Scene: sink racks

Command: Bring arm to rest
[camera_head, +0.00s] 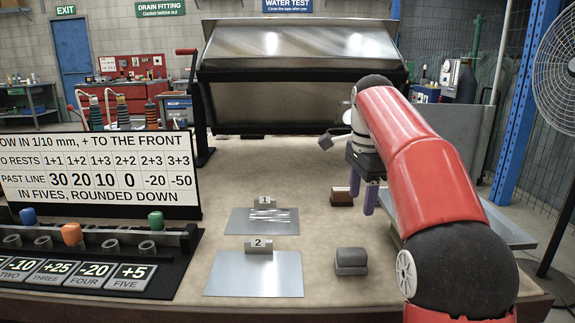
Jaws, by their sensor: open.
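My red and black arm reaches in from the lower right over the beige worktop (190,225). My gripper (362,191) hangs over the right part of the worktop with its two purple fingers pointing down. The fingers are apart, with nothing seen between them. A small reddish-brown block (342,197) lies just left of the fingers in the picture; I cannot tell how far apart they are in depth. A dark grey block (351,262) stands nearer the front, clear of the gripper.
Silvery plates marked 1 (251,224) and 2 (226,279) lie mid-worktop. A black rack (150,262) with coloured pegs and a lettered board (97,168) stand at left. A tilted metal hood (300,47) stands behind. A metal tray (507,228) is at right.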

